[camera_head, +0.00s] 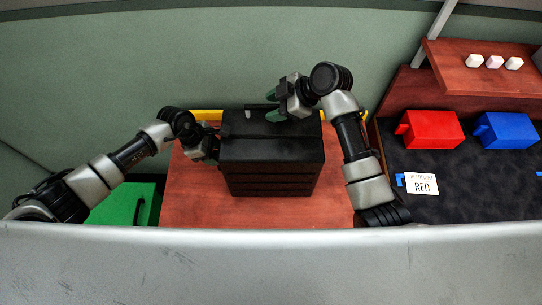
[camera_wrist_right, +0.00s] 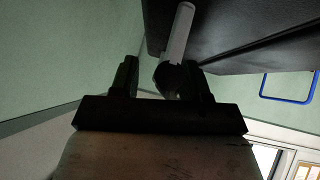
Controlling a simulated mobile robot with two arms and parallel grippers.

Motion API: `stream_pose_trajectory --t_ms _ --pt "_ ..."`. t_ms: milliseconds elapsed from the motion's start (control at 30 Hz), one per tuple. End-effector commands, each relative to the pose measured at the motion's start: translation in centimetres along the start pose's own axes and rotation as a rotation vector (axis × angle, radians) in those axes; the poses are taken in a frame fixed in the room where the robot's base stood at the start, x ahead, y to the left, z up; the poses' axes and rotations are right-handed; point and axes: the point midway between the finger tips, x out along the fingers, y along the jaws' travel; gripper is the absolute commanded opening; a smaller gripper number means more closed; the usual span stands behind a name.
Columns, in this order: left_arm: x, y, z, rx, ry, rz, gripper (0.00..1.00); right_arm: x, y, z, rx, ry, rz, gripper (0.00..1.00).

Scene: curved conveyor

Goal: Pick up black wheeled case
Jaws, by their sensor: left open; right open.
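The black case (camera_head: 270,150) stands on a red-brown wooden table in the middle of the head view. Its wheels cannot be made out. My right gripper (camera_head: 274,104) is open at the case's far top edge. In the right wrist view, a grey rod (camera_wrist_right: 178,35) with a dark end lies between the open fingers of my right gripper (camera_wrist_right: 160,75), beside the case's dark side (camera_wrist_right: 235,30). I cannot tell whether they touch. My left gripper (camera_head: 213,148) is open at the case's left side, its fingertips partly hidden.
The wooden table (camera_head: 190,198) has bare room left of the case. A green box (camera_head: 118,205) is at the lower left. On the right, a red box (camera_head: 432,128) and a blue box (camera_head: 507,130) lie on a dark surface, with a "RED" card (camera_head: 422,184). Small white blocks (camera_head: 494,61) sit on a shelf.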

Motion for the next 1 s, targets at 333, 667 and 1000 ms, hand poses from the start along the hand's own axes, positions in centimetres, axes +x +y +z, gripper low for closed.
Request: stream_pose_trajectory --t_ms 333,667,1000 --pt "0.02 -0.02 0.01 0.0 0.0 -0.001 0.28 0.02 -0.01 0.01 0.0 0.0 0.0 0.28" --pt "-0.01 -0.01 0.01 0.0 0.0 0.0 0.0 -0.01 0.01 0.01 0.0 0.0 0.0 0.0" --pt "-0.15 0.07 0.09 0.0 -0.002 0.002 0.0 -0.12 0.09 -0.12 -0.001 0.002 0.002 0.0"
